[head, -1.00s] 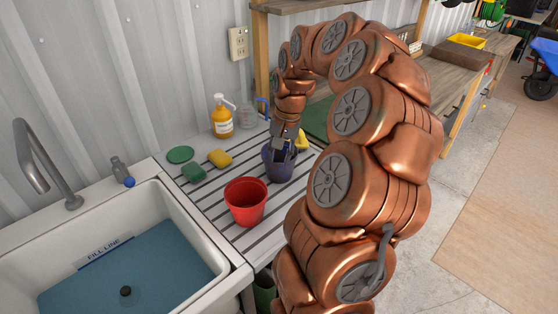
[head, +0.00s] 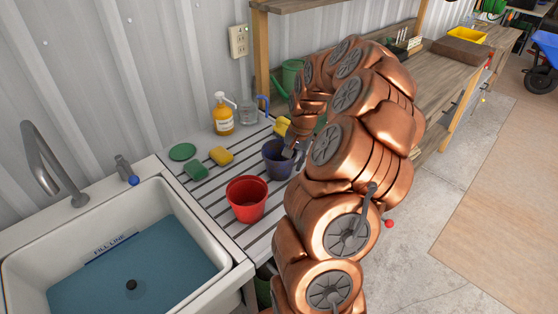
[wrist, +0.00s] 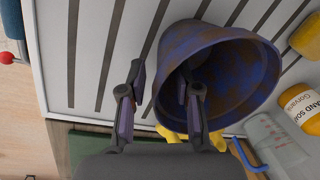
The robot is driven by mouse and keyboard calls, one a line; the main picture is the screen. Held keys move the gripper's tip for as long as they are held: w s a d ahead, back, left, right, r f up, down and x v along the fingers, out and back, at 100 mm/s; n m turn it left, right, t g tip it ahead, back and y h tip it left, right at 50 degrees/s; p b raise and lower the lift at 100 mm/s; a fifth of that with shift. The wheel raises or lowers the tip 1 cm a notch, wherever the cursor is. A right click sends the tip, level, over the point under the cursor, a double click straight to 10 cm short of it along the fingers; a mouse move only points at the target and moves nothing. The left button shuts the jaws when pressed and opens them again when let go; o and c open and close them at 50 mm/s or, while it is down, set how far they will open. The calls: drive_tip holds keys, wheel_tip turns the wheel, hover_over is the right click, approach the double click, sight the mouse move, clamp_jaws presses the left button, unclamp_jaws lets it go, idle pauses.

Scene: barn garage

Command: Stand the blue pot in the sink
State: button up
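The blue pot (head: 275,158) stands on the slatted drainboard (head: 222,208), right of and behind a red pot (head: 247,198). In the wrist view the blue pot (wrist: 222,75) shows its open mouth and rust-brown patches. My gripper (wrist: 160,78) straddles its wall, one finger outside and the other inside the mouth, with a gap between finger and wall. In the head view my gripper (head: 292,148) is at the pot's right rim, partly hidden by my arm. The sink (head: 230,262), at the left, holds blue water below a fill line.
A tap (head: 50,165) and a small blue-knobbed valve (head: 127,170) stand behind the sink. The red pot stands between the blue pot and the sink.

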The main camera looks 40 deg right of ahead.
drive_tip(key=shift+w+f, duration=0.15)
drive_tip(key=shift+f, duration=0.9)
clamp_jaws()
